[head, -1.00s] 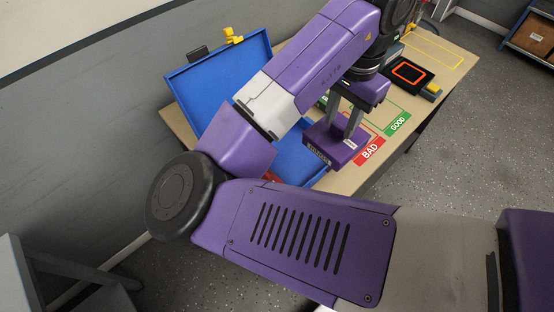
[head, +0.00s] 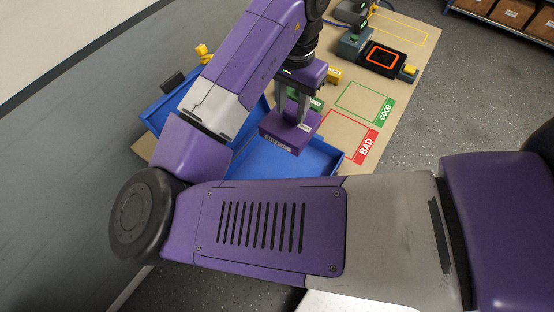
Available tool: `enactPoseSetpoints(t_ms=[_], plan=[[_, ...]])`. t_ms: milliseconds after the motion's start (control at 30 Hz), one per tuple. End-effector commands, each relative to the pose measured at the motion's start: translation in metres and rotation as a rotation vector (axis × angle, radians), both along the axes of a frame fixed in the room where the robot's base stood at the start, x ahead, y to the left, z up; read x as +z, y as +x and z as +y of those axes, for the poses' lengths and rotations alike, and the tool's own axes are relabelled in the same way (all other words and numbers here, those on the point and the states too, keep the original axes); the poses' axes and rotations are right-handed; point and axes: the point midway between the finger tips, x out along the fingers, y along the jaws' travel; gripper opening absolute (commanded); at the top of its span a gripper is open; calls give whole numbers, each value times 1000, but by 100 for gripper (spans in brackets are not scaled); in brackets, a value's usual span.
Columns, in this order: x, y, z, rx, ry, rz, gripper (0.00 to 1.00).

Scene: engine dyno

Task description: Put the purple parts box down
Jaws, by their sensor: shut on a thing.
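The purple parts box (head: 289,131) hangs in my gripper (head: 291,110) in the head view, tilted in the picture, with a pale label on its side. My gripper is shut on it, its two grey fingers on the box. The box appears over the blue tray (head: 262,163), to the left of the BAD zone. I cannot tell how high it is above the tray. The red-outlined BAD zone (head: 366,149) and the green-outlined GOOD zone (head: 384,110) on the tabletop look empty. My arm hides much of the tray and the table's near left part.
The tan table (head: 418,45) carries a dark device with an orange-ringed pad (head: 381,58) and a yellow button (head: 409,70) at the back. A yellow-outlined area (head: 400,28) there is bare. Another yellow item (head: 334,74) sits beside my gripper. Shelved boxes (head: 510,12) stand at far right.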

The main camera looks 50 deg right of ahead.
Motion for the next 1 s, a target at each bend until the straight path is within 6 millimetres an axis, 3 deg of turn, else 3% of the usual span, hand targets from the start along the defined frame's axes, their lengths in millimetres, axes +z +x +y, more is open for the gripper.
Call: enactPoseSetpoints(t_ms=[500,833,1000], plan=[[-120,0,1,3,1,2,0],[-146,0,0,1,0,1,0],[-170,-1,0,2,0,3,0]])
